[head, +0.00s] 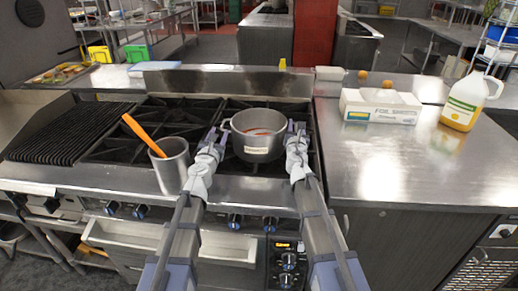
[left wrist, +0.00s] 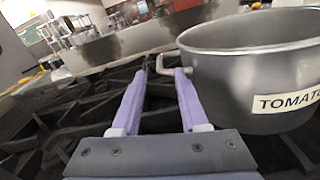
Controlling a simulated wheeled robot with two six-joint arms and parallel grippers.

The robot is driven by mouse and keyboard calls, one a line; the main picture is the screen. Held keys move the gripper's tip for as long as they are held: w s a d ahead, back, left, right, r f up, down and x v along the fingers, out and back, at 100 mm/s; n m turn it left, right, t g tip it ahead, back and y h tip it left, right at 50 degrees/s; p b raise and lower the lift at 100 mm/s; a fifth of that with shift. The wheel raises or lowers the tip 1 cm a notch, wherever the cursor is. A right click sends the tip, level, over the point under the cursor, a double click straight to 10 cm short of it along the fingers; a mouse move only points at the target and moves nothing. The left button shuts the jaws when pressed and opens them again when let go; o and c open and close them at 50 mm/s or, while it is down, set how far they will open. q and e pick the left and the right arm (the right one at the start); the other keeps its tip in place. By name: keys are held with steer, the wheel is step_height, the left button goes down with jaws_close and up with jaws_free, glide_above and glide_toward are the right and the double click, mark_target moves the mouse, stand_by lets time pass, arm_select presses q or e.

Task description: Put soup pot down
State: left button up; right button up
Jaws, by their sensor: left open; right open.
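The grey metal soup pot (head: 257,147) is upright over the right burner grates of the stove (head: 225,110), with some reddish contents inside. Its base appears to be on the grate. In the left wrist view the pot (left wrist: 240,75) bears a label starting "TOMATO". My left gripper (head: 217,136) is open at the pot's left side, and in the left wrist view its fingers (left wrist: 163,73) are on either side of the pot's loop handle. My right gripper (head: 295,128) is open at the pot's right side; the handle there is hard to make out.
A metal container (head: 171,170) with an orange-handled utensil (head: 144,136) stands at the stove's front, left of my left arm. The steel counter (head: 370,165) at the right holds a foil box (head: 380,106) and a yellow jug (head: 465,103). A ridged grill (head: 70,133) is at the left.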

arm_select(q)
steer(key=s, duration=0.2)
steer(key=shift+s+a, duration=0.15)
steer(key=shift+s, duration=0.25)
arm_select(e)
steer(key=s, duration=0.4)
steer(key=s+a, duration=0.1)
steer(key=s, duration=0.7)
steer(key=shift+a, duration=0.35)
